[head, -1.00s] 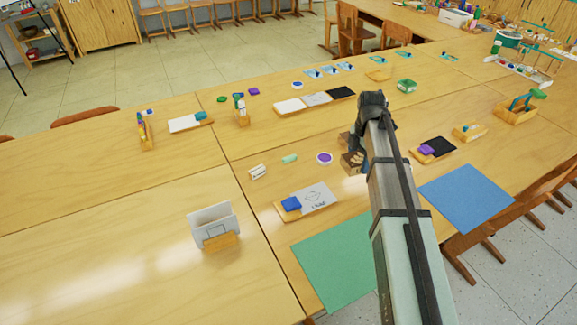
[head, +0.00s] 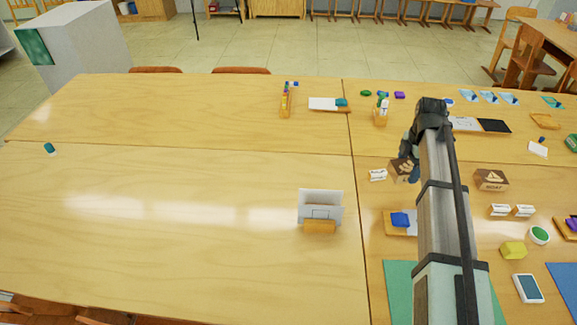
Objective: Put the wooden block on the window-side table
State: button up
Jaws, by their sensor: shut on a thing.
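My gripper (head: 409,162) is near the joint between the tables, in front of the dark arm wrist, which partly hides it. It is shut on a small brown wooden block (head: 401,169) with a dark print on its face. I cannot tell the block's exact height above the table. A second brown block (head: 491,179), printed with a boat and lettering, stands apart on the right table. The wide left wooden table (head: 150,210) is mostly bare. No window shows, so I cannot tell which table is the window-side one.
A card in a wooden holder (head: 320,212) stands near the left table's right edge. A small teal item (head: 50,149) lies far left. Erasers, a blue sponge (head: 400,219), a green sheet (head: 398,285) and a yellow block (head: 513,250) crowd the right table.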

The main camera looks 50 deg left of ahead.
jog(key=s+a+n, duration=0.2)
jog(key=s+a, duration=0.5)
jog(key=a, duration=0.4)
jog(key=s+a+n, duration=0.1)
jog(key=s+a, duration=0.7)
jog(key=a, duration=0.2)
jog(key=n, duration=0.4)
send_over(250, 185)
jog(key=shift+w+a+f, duration=0.1)
jog(key=shift+f, duration=4.8)
jog(key=shift+f, duration=0.15)
jog(key=o, duration=1.1)
notch_tip(250, 185, up, 12)
